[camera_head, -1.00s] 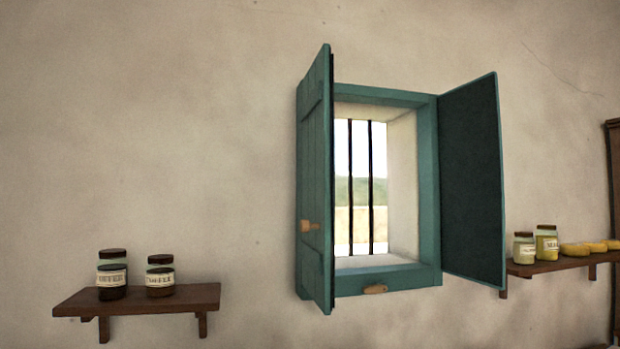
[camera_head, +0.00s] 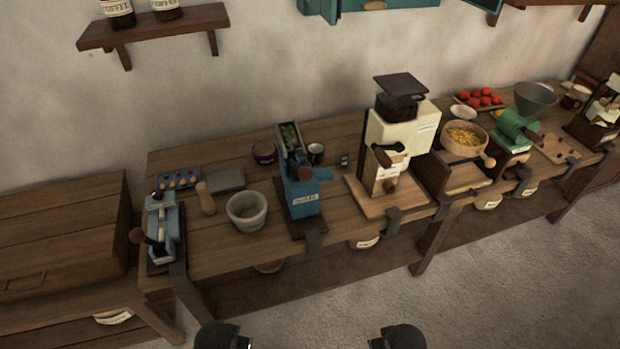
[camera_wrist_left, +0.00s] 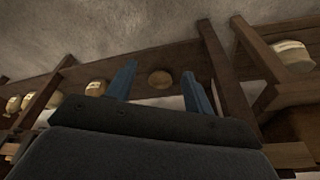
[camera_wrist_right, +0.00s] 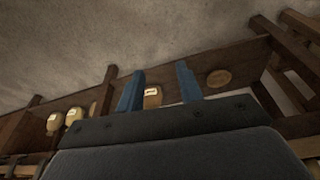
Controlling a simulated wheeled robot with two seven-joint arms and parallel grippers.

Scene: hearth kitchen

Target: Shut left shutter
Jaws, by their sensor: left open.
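In the head view only the low end of the teal window shows at the top edge. The left shutter (camera_head: 334,8) shows just its bottom tip there, so its angle cannot be told. The right shutter (camera_head: 487,5) also shows only its bottom corner. My left gripper (camera_wrist_left: 160,82) is open and empty in its wrist view, its two blue fingers apart. My right gripper (camera_wrist_right: 159,84) is open and empty too. Both are low and far from the window; dark parts of my arms show at the bottom of the head view.
A long wooden workbench (camera_head: 230,258) stands under the window, with a blue press (camera_head: 304,195), a cream grinder (camera_head: 400,130), a green mill (camera_head: 515,128) and bowls on it. A wooden chest (camera_head: 60,230) is at left. A shelf (camera_head: 155,27) with jars hangs above. The floor (camera_head: 500,290) in front is clear.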

